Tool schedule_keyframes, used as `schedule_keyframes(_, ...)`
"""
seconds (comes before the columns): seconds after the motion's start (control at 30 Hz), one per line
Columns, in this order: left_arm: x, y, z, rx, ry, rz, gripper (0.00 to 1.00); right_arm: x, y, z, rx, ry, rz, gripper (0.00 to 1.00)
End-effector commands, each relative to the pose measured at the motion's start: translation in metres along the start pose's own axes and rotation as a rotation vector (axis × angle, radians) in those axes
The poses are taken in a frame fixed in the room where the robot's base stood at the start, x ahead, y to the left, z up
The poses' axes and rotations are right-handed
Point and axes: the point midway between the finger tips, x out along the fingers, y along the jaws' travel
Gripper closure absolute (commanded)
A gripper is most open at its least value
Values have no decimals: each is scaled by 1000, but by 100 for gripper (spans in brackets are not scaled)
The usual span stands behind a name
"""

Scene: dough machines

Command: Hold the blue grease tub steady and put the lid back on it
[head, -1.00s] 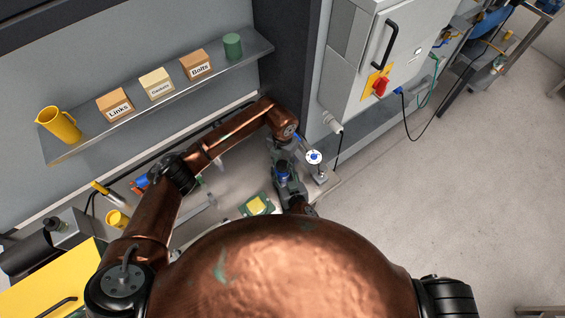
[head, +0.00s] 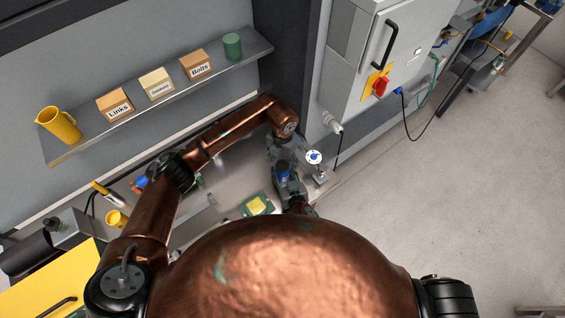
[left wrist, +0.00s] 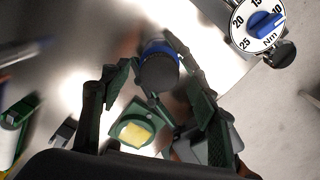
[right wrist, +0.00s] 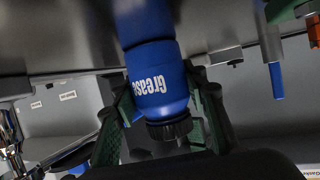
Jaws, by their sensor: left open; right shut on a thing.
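The blue grease tub (right wrist: 156,85), with white "Grease" lettering, is between the fingers of my right gripper (right wrist: 162,108), which is shut on it. A black ribbed lid (right wrist: 170,129) sits at the tub's end; I cannot tell how tightly it is seated. In the left wrist view the lid's dark round top (left wrist: 158,73) shows with a blue band of the tub (left wrist: 158,47) behind it. My left gripper (left wrist: 160,88) is open, its fingers on either side of the lid. In the head view the tub (head: 282,174) is partly hidden by my grippers.
A green tray with a yellow pad (head: 257,205) lies on the bench close by. A dial marked Nm (left wrist: 262,24) stands just right of the tub. A shelf (head: 160,104) at the back holds a yellow jug, labelled boxes and a green can. A grey cabinet (head: 365,60) stands behind right.

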Motion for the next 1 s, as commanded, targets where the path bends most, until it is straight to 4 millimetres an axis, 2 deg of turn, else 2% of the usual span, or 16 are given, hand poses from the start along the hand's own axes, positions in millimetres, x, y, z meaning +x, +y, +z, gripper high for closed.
schedule_keyframes(0.3, -66, 1, 2, 1, -5, 3, 45, 0, 0, 0, 0, -1, 0, 100)
schedule_keyframes(0.5, -96, 0, 1, 0, -2, 2, 45, 0, 0, 0, 0, -1, 0, 100)
schedule_keyframes(0.7, -107, 0, 0, 1, 0, 1, 45, 0, 0, 0, 0, -1, 0, 100)
schedule_keyframes(0.93, -107, 0, 0, 0, 0, 1, 45, 0, 0, 0, 0, -1, 0, 100)
schedule_keyframes(0.97, -107, 0, 0, 0, 0, 1, 45, 0, 0, 0, 0, -1, 0, 60)
schedule_keyframes(1.0, -107, 0, 0, 0, 0, 1, 45, 0, 0, 0, 0, -1, 0, 57)
